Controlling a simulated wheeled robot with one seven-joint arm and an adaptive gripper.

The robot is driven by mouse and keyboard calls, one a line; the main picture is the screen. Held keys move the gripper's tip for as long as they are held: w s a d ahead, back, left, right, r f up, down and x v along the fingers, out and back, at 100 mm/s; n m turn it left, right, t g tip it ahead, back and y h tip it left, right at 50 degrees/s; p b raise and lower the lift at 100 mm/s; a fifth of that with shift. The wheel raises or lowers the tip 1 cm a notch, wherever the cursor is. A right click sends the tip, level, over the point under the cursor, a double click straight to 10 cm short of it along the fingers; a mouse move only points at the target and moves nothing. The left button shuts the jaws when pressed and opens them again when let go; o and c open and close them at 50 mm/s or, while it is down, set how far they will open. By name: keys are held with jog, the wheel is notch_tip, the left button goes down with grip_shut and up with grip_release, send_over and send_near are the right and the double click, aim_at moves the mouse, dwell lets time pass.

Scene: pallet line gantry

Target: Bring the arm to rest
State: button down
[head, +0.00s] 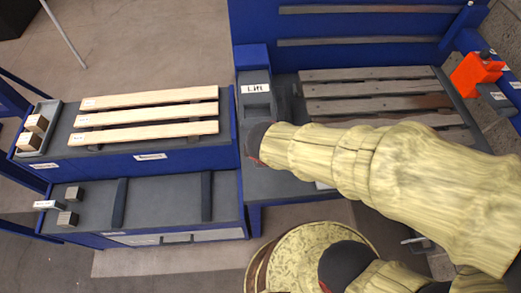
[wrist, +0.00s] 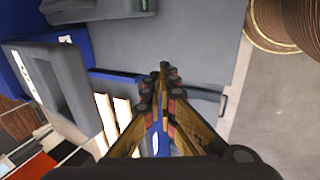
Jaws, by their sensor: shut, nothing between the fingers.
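My arm, in a pale yellow ribbed cover, reaches across the right half of the head view. Its dark rounded joint is near the blue post marked "Lift". My gripper (wrist: 162,75) shows in the wrist view with its fingertips together and nothing between them. It does not show in the head view. It points over a grey surface (wrist: 200,45), and I cannot tell its height above that.
Three pale planks (head: 150,117) lie on the left blue bench. A grey slatted pallet (head: 360,90) lies behind my arm, with an orange device (head: 475,76) to its right. Small blocks (head: 36,124) sit in a tray (head: 52,108) at far left. Open floor (head: 150,45) lies behind the bench.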

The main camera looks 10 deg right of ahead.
dwell(0.4)
jog(key=s+d+r+m, duration=0.4)
jog(key=d+r+m, duration=0.2)
jog(key=r+m, duration=0.2)
jog(key=s+d+r+m, duration=0.4)
jog(key=d+r+m, duration=0.3)
jog(key=r+m, duration=0.2)
jog(key=shift+s+r+m+t, duration=0.3)
jog(key=shift+s+r, duration=0.1)
jog(key=shift+r, duration=0.55)
jog(key=shift+d, duration=0.2)
